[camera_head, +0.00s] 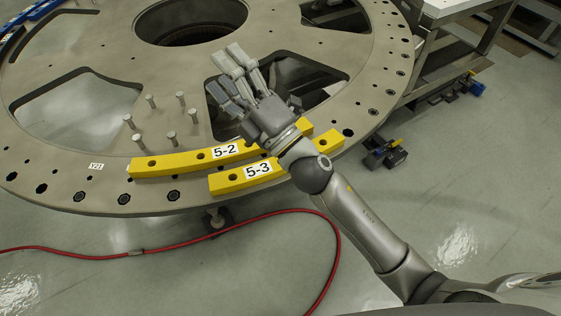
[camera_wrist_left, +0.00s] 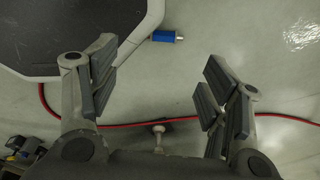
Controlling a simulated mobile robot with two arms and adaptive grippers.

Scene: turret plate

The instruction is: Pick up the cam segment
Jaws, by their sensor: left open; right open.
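Two yellow curved cam segments lie on the front rim of the round grey turret plate (camera_head: 60,115). The segment labelled 5-2 (camera_head: 175,163) is the longer and lies further in. The segment labelled 5-3 (camera_head: 232,181) lies at the outer edge. My right gripper (camera_head: 228,77) is open and empty above the plate, beyond the segments. Its wrist crosses over both segments and hides part of them.
Several upright pins (camera_head: 170,138) stand on the plate left of my right gripper. A red hose (camera_head: 250,218) runs over the floor in front. A metal-framed table (camera_head: 440,45) stands at the right. A blue cylindrical part (camera_wrist_left: 166,37) shows in the left wrist view.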

